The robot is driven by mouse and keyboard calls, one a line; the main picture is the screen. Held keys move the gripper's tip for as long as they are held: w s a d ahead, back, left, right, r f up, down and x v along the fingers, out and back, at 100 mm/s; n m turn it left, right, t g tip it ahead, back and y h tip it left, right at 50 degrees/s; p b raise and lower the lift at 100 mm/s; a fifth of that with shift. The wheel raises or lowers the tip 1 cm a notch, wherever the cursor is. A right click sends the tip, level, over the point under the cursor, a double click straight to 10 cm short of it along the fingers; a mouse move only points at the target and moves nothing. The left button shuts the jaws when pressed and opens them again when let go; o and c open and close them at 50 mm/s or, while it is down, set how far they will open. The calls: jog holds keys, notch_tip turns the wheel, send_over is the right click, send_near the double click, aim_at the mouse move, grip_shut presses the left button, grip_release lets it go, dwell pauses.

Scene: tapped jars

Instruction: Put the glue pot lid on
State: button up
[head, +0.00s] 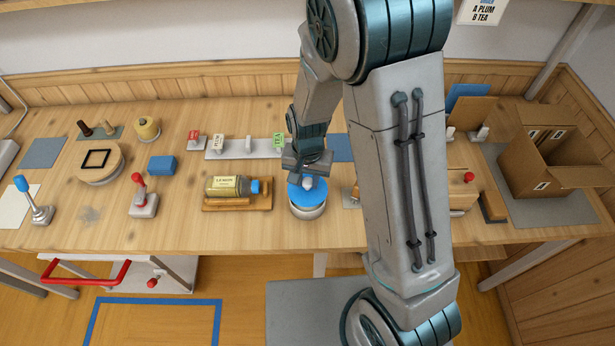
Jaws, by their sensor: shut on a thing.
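The glue pot (307,213) is a low, round, whitish pot on the bench, just right of the bottle in its wooden cradle. A round blue lid (298,197) with a small pale knob (308,182) is over the mouth of the pot. From this view I cannot tell whether it rests on the rim or is held just above it. My gripper (307,176) is above the pot, pointing down, and shut on the lid at its knob. The fingertips are small and partly hidden by the gripper body.
A bottle (228,187) lies in a wooden cradle (238,206) close left of the pot. A red-knobbed lever (143,198) and a blue block (162,166) are farther left. An open cardboard box (545,160) stands at the right. My arm hides the bench right of the pot.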

jog(key=shift+f+b, duration=0.35)
jog(key=shift+f, duration=0.35)
jog(key=shift+f+b, duration=0.85)
jog(key=shift+f, duration=0.15)
jog(key=o, duration=1)
jog(key=shift+o, duration=0.2)
jog(key=shift+r, duration=0.1)
notch_tip(320, 180, up, 14)
jog(key=shift+b, duration=0.4)
